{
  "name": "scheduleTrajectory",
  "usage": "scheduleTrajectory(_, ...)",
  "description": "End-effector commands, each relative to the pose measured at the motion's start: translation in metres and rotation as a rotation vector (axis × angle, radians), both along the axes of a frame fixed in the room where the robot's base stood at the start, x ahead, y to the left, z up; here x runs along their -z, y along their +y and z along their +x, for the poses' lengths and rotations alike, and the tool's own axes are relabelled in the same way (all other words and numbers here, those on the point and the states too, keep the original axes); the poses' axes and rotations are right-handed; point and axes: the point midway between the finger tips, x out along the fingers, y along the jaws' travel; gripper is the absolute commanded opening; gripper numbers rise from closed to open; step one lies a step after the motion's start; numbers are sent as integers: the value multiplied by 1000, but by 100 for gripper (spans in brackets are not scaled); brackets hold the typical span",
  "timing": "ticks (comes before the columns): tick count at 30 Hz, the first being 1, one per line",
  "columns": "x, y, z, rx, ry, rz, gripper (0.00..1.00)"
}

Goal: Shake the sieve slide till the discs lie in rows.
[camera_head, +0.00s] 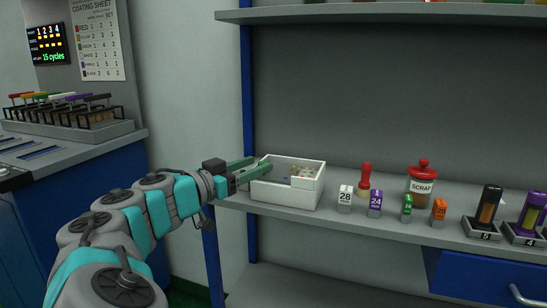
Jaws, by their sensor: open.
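My gripper (260,165) is at the left side of a white open-topped box (286,197) on the shelf. Its two green fingers are apart, and their tips reach the box's left rim; I cannot tell whether they touch it. Small coloured pieces (301,170), perhaps discs, lie inside the box towards its right. They are too small to tell whether they are in rows, and the front wall hides the box floor. I cannot make out which part is the sieve slide.
Right of the box stand small numbered blocks (345,197), a red-topped stamp-like piece (364,182), a SCRAP jar (421,184) and dark numbered holders (484,229). A rack (75,131) with coloured handles sits on the left bench. A wall display (49,45) reads "15 cycles".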

Motion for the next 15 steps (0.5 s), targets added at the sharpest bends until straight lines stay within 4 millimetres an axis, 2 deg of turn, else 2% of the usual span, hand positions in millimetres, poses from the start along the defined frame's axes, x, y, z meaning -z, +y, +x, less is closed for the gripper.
scheduleTrajectory(9,0,-32,35,1,4,2,56)
scheduleTrajectory(15,0,-41,44,1,2,1,56)
